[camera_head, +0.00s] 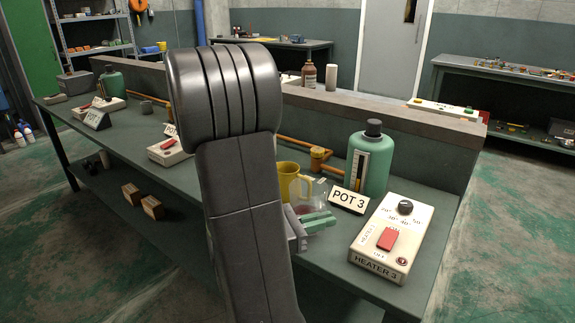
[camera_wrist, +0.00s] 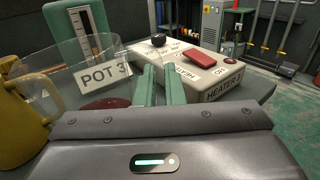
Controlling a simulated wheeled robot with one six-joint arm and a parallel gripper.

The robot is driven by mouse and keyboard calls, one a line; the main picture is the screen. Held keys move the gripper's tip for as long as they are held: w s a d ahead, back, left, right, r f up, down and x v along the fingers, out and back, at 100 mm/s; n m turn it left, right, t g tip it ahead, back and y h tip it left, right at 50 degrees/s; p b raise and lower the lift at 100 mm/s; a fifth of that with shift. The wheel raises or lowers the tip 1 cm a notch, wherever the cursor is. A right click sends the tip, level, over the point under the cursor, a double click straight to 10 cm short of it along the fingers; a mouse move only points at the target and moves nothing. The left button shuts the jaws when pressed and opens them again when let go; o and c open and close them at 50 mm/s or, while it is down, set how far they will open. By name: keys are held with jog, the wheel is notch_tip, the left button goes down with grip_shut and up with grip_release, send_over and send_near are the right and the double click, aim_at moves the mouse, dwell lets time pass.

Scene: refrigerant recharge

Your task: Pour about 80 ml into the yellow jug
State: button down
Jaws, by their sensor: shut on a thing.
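The yellow jug (camera_head: 290,182) stands on the bench just right of my arm. It also fills the left edge of the wrist view (camera_wrist: 22,125). A clear beaker (camera_head: 318,190) with some dark red liquid is right beside the jug; in the wrist view, the beaker (camera_wrist: 78,72) lies between the jug and my fingers. My gripper (camera_head: 318,221) has green fingers, which show close together in the wrist view (camera_wrist: 162,80). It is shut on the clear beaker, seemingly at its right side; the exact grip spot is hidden. I cannot tell the beaker's tilt or the jug's contents.
A green pot (camera_head: 370,160) with a gauge stands behind the POT 3 sign (camera_head: 348,200). The heater 3 box (camera_head: 390,240) with a red switch sits at right. A brass pipe (camera_head: 320,155) runs behind the jug. A low wall (camera_head: 420,125) backs the bench.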

aim_at(314, 204)
jog(key=r+n+p, duration=0.1)
jog(key=w+r+n+p, duration=0.1)
jog(key=p, duration=0.1)
jog(key=w+r+n+p, duration=0.1)
jog(key=p, duration=0.1)
jog(key=shift+a+r, duration=0.15)
jog(key=shift+a, duration=0.2)
jog(key=w+a+r+n+p, duration=0.2)
jog(key=w+r+n+p, duration=0.3)
jog(key=p, duration=0.8)
notch_tip(314, 204, up, 4)
jog(key=shift+w+f+n, duration=0.15)
jog(key=shift+w+n, duration=0.1)
jog(key=shift+n, duration=0.85)
jog(key=shift+w+a+r+n+p, duration=0.2)
jog(key=shift+w+r+n+p, duration=0.4)
jog(key=shift+p, duration=0.65)
jog(key=shift+r+n+p, duration=0.2)
jog(key=shift+n+p, duration=0.1)
jog(key=shift+n, duration=0.1)
jog(key=shift+w+a+r+n+p, duration=0.35)
jog(key=shift+w+r+n+p, duration=0.45)
jog(key=shift+p, duration=0.55)
